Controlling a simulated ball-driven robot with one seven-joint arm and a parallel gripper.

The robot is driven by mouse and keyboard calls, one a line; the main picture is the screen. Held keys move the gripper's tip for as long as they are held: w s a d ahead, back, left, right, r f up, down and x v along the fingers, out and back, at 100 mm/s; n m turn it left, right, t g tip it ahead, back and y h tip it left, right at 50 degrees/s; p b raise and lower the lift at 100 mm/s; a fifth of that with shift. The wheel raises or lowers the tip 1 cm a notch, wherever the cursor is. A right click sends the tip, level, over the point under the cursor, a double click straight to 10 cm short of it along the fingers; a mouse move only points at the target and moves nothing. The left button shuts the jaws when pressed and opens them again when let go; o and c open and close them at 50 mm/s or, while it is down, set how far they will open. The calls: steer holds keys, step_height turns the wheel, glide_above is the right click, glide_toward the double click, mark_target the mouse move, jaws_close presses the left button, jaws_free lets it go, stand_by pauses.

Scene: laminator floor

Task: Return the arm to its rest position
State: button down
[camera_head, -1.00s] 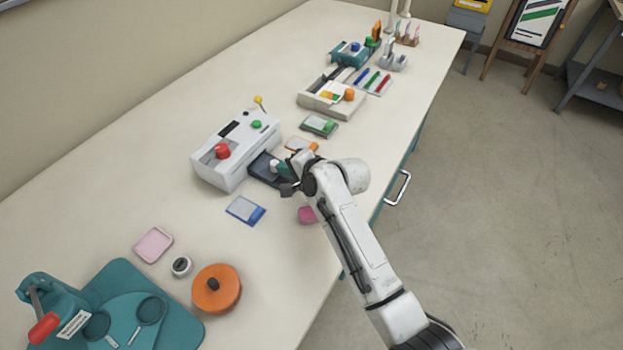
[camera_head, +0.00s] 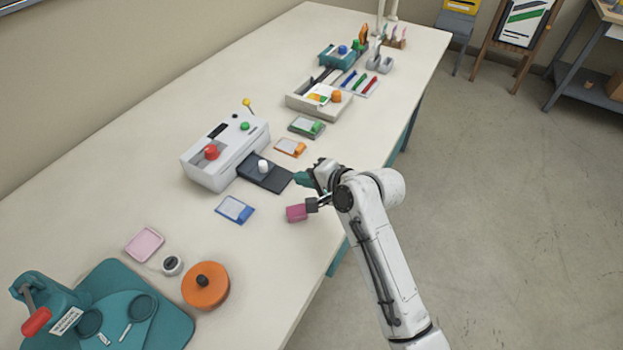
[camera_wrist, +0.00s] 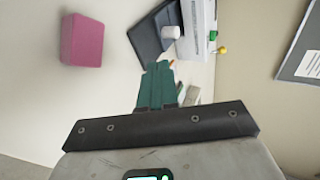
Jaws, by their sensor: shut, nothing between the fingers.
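My gripper (camera_head: 301,179) is shut and empty, with teal fingers, over the front part of the table by the laminator's dark tray. In the wrist view its teal fingers (camera_wrist: 158,84) are together with nothing between them. My white arm reaches in from the lower right of the head view and is bent at the elbow. The white laminator (camera_head: 226,152) with a red knob and a green button stands left of the gripper. Its dark tray (camera_head: 277,181) sticks out towards the gripper and bears a white knob (camera_head: 263,166).
A pink block (camera_head: 296,213) lies just below the gripper in the head view; it also shows in the wrist view (camera_wrist: 82,40). Blue (camera_head: 234,209), orange (camera_head: 290,147) and green (camera_head: 306,127) cards lie around the laminator. The floor (camera_head: 500,200) right of the table is clear.

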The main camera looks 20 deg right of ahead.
steer(key=shift+v, duration=1.1)
steer(key=s+d+f+n+g+h, duration=0.2)
steer(key=s+f+n+g, duration=0.1)
steer(key=s, duration=0.9)
steer(key=s+d+f+n+g+h, duration=0.1)
steer(key=s+d+f+n+g, duration=0.2)
steer(key=s, duration=0.8)
steer(key=s+d+f+n+g+h, duration=0.2)
steer(key=s+n, duration=0.4)
steer(key=s, duration=0.6)
step_height(320, 180, down, 3)
steer(key=shift+s+d+r+g+h, duration=0.25)
steer(key=shift+s+d+g+h, duration=0.05)
steer(key=shift+g, duration=0.5)
